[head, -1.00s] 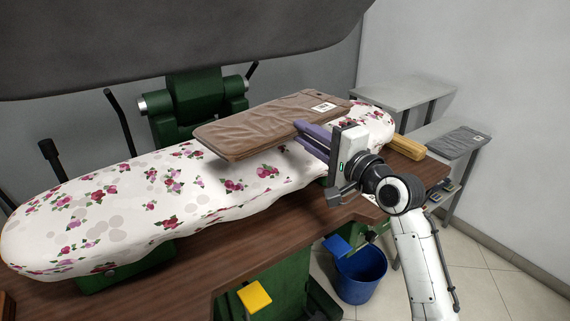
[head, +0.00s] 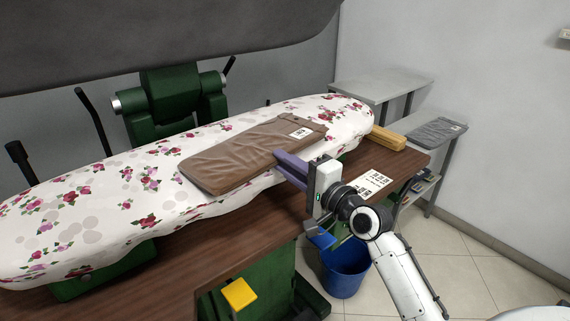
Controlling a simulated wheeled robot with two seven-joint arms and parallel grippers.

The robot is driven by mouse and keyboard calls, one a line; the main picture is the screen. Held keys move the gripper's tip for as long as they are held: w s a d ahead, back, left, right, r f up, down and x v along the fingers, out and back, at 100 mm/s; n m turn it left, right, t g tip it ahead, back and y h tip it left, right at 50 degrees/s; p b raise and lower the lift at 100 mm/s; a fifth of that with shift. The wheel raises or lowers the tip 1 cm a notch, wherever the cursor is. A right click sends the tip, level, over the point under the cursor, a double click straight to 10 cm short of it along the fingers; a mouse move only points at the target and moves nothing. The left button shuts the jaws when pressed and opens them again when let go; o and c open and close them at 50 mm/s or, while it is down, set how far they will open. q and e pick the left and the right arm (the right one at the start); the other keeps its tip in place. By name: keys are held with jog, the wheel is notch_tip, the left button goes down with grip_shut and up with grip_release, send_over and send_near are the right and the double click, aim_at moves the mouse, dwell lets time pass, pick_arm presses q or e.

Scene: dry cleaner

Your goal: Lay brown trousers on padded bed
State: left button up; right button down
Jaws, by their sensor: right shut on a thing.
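The folded brown trousers (head: 235,160) lie on the right half of the padded bed (head: 110,210), which has a white cover with pink and red flowers. A white tag shows at their far right end. The trousers look flat on the cover, close to its front edge. My right gripper (head: 290,165) is at the front right edge of the trousers, its purple fingers shut on that edge. The far fingertip's contact is partly hidden by the cloth. My left gripper is not in view.
A dark press head (head: 150,40) hangs above the bed. A wooden block (head: 388,138) and a printed sheet (head: 370,181) lie on the brown table (head: 190,252). Grey side tables (head: 375,88) stand at the back right, one with folded grey cloth (head: 437,130). A blue bin (head: 345,270) stands below.

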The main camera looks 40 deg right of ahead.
jog(key=c, duration=1.7)
grip_release()
jog(key=shift+f, duration=0.15)
jog(key=shift+o, duration=0.2)
jog(key=s+b, duration=0.1)
jog(key=s, duration=1.1)
jog(key=s+a+f+n+g, duration=0.1)
jog(key=a+f+n+g, duration=0.2)
jog(key=f, duration=0.6)
jog(key=s+a+f+n+g, duration=0.2)
jog(key=a+f+n, duration=0.15)
jog(key=f, duration=0.55)
jog(key=s+a+f+n+g, duration=0.2)
jog(key=s+a+f+n, duration=0.4)
jog(key=f, duration=0.3)
jog(key=s+a+f+n+g+y, duration=0.1)
jog(key=s+a+f+n+g, duration=0.1)
jog(key=s+a+f+n, duration=0.4)
notch_tip(320, 180, down, 4)
jog(key=shift+s+a+r+n, duration=0.25)
jog(key=shift+s+n, duration=0.1)
jog(key=shift+s, duration=0.25)
